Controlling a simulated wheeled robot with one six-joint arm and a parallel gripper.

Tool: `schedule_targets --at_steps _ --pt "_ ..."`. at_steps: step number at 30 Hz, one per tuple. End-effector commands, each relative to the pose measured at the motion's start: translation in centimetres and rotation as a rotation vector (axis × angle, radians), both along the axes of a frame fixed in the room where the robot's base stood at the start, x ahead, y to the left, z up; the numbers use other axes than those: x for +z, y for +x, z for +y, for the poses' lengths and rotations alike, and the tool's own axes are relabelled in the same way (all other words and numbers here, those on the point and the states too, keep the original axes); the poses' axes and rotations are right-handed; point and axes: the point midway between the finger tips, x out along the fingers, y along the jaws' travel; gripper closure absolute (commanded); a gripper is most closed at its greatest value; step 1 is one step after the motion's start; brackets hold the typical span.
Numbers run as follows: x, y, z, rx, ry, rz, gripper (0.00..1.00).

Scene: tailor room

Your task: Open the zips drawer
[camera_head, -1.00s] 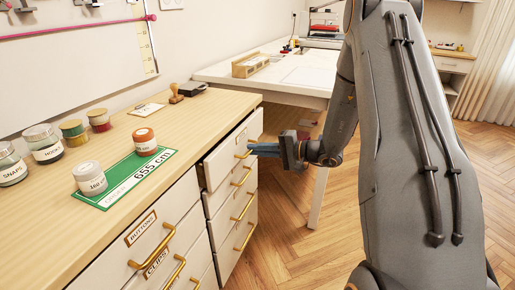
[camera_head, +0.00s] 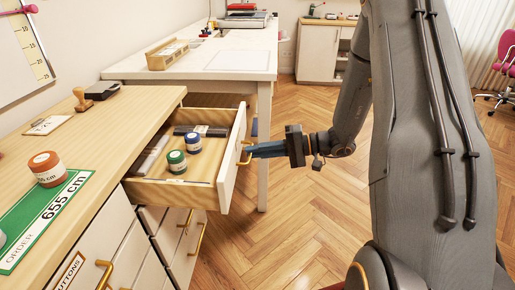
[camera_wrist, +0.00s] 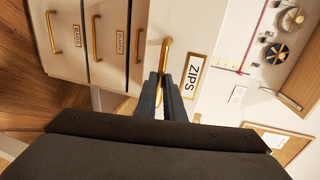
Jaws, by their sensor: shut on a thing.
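The zips drawer (camera_head: 231,163) is the top drawer of the far column of the wooden-topped cabinet. It stands well out, and its inside shows. In it are a green-lidded jar (camera_head: 177,161), a blue-lidded jar (camera_head: 193,143) and some flat dark items. My gripper (camera_head: 250,152) is at the drawer's front and shut on its brass handle (camera_wrist: 165,52). The wrist view shows the ZIPS label (camera_wrist: 194,76) just right of the fingers.
A green order mat (camera_head: 42,222) and an orange-lidded jar (camera_head: 47,169) lie on the cabinet top. A stamp (camera_head: 82,100) stands farther back. A white table (camera_head: 240,62) is behind the drawer. The wooden floor (camera_head: 290,215) at right is clear.

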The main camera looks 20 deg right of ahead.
Motion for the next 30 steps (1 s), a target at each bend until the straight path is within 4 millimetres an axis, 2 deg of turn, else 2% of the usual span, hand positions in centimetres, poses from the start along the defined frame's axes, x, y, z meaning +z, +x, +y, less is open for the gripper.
schedule_targets --at_steps 16,17,19,20,30 --pt "-0.03 -0.38 -0.03 0.015 -0.001 0.0 1.0" --pt "-0.02 -0.38 -0.04 0.015 -0.001 0.0 0.87" --pt "-0.02 -0.37 -0.05 0.015 -0.001 0.0 0.75" --pt "-0.01 -0.37 -0.05 0.015 -0.001 0.0 0.73" --pt "0.07 -0.42 -0.42 0.012 0.0 0.0 0.73"
